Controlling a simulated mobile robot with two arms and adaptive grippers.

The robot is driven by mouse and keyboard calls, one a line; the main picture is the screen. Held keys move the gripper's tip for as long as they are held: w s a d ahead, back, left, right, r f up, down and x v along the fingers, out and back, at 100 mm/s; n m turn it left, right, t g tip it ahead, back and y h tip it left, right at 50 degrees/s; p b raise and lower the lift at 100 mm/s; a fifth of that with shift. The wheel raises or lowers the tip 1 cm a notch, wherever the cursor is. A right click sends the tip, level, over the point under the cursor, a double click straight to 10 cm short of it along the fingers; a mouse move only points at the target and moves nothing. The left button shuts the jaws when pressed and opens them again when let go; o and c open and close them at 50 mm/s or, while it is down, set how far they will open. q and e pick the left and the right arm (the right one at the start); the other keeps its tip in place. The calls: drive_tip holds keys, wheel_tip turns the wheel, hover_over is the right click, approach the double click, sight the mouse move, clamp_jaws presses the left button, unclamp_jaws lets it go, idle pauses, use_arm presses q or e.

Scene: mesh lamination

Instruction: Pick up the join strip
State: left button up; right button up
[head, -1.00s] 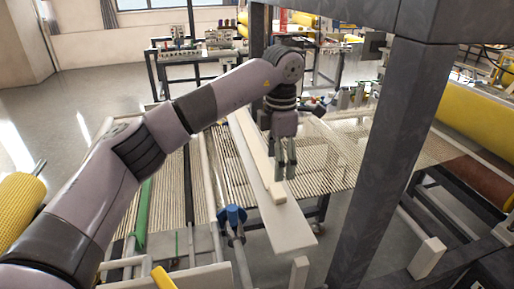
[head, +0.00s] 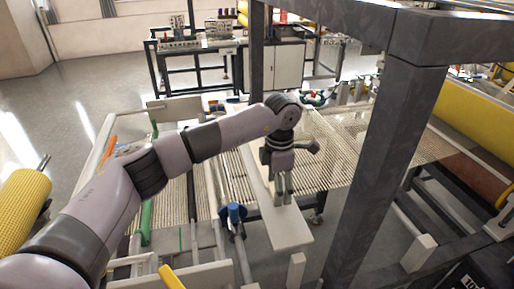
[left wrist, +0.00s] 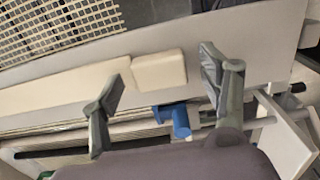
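The join strip is a long cream bar with a thicker block at its end, seen in the left wrist view (left wrist: 158,69). It lies on a white board, which shows in the head view (head: 283,231) and the left wrist view (left wrist: 262,35). In the head view, my arm and gripper largely hide the strip. My left gripper (head: 281,192) points down over the board near the strip's end. In the left wrist view its fingers (left wrist: 163,95) are wide apart, with the strip's end block appearing between them. No hold on it is visible. My right gripper is not in view.
A blue clamp-like part (head: 233,213) stands beside the board; it also shows in the left wrist view (left wrist: 181,122). A mesh belt (head: 325,150) runs behind the board. A dark grey post (head: 375,180) rises to the right. A yellow roll (head: 20,208) is at far left.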

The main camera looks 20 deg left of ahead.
use_arm(q)
drive_tip(key=c, duration=1.3)
drive_tip(key=shift+o, duration=0.2)
drive_tip(key=shift+r, duration=0.1)
